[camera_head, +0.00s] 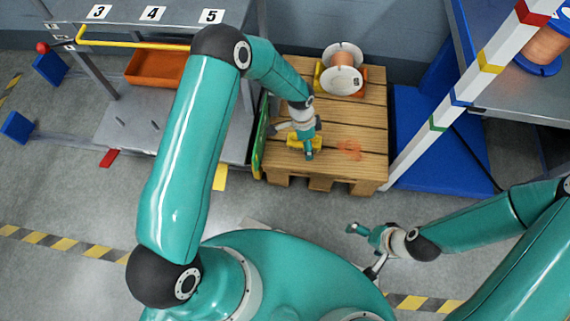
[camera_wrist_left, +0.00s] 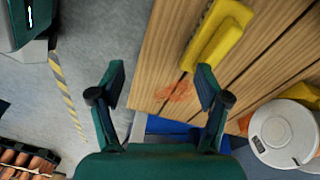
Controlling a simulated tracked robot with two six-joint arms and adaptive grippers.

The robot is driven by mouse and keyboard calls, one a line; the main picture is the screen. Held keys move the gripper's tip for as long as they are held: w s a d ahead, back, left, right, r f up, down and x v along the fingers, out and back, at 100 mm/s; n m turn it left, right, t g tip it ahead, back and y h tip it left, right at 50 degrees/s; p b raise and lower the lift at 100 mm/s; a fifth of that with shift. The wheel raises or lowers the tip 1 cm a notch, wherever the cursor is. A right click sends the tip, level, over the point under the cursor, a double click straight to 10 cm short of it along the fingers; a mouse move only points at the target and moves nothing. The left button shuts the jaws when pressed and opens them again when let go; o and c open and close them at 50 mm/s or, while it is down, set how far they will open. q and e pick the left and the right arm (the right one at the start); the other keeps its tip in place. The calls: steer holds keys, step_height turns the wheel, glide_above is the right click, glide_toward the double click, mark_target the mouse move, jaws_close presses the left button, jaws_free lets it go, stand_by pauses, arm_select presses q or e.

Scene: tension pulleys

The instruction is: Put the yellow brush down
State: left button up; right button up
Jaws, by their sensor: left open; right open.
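The yellow brush (camera_head: 294,140) lies on the wooden pallet (camera_head: 357,172), partly hidden by my left gripper in the head view. In the left wrist view the brush (camera_wrist_left: 222,38) lies on the planks, up and to the right of the jaws. My left gripper (camera_wrist_left: 160,80) is open with nothing between its fingers; its right fingertip appears close to the brush, and I cannot tell whether they touch. In the head view my left gripper (camera_head: 309,153) is low over the pallet. My right gripper (camera_head: 352,229) is open and empty in front of the pallet, over the floor.
A cable spool (camera_head: 342,80) stands at the back of the pallet; it also shows in the left wrist view (camera_wrist_left: 283,134). A reddish mark (camera_head: 349,149) is on bare planks right of the brush. A shelf rack (camera_head: 150,80) stands left, a striped post (camera_head: 442,110) right.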

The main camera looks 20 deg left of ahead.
arm_select(q)
steer(key=s+n+h, duration=0.2)
steer(key=s+n, duration=1.1)
steer(key=s, duration=0.7)
steer(key=shift+s+d+n+t, duration=0.35)
steer(key=shift+s+n+t, duration=0.05)
steer(key=shift+r, duration=0.15)
